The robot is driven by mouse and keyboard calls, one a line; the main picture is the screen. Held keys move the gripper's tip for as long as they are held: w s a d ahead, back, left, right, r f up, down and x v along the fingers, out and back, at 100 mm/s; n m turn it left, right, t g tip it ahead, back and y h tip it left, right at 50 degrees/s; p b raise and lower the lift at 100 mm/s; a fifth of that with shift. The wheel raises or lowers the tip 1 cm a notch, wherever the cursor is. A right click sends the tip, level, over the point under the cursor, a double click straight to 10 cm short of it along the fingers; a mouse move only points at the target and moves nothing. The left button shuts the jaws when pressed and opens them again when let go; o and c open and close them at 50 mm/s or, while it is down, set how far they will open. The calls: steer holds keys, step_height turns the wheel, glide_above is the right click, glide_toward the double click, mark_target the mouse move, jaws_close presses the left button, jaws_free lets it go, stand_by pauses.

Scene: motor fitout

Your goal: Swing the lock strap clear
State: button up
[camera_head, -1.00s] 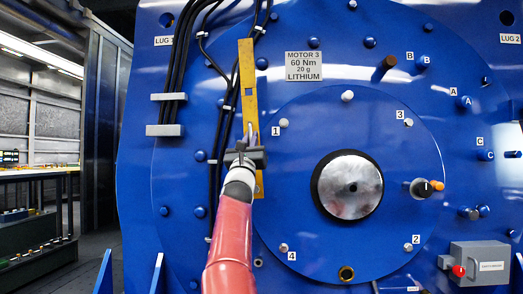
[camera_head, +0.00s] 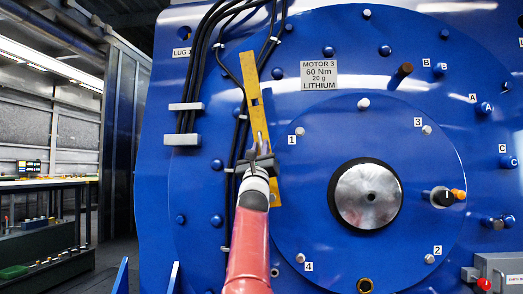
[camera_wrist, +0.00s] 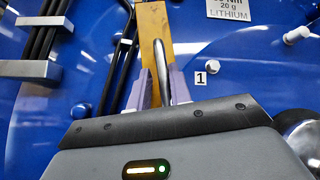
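The lock strap is a long flat yellow bar (camera_head: 255,102) with a small slot, lying over the left edge of the round cover on the blue motor face. It is tilted, its top leaning left, its lower end by a bolt. A thin metal handle (camera_wrist: 160,72) stands out from it, also in the wrist view. My gripper (camera_head: 259,152) is at the strap's lower half. In the wrist view its two pale purple fingers (camera_wrist: 162,90) stand on either side of the handle and appear closed on it. The exact contact is partly hidden by the gripper body.
Black cables (camera_head: 205,60) run down left of the strap, held by grey clamps (camera_head: 183,140); the strap's top end is close to them. Bolt 1 (camera_head: 300,131) and the central metal hub (camera_head: 368,196) are to the right. A grey box with a red button (camera_head: 484,284) is lower right.

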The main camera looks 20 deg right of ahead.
steer(key=b+v, duration=0.3)
steer(key=shift+s+a+f, duration=0.1)
steer(key=shift+s+f, duration=0.05)
steer(key=shift+s, duration=0.1)
steer(key=shift+b+v, duration=0.5)
steer(key=shift+v, duration=1.65)
steer(key=shift+w, duration=0.1)
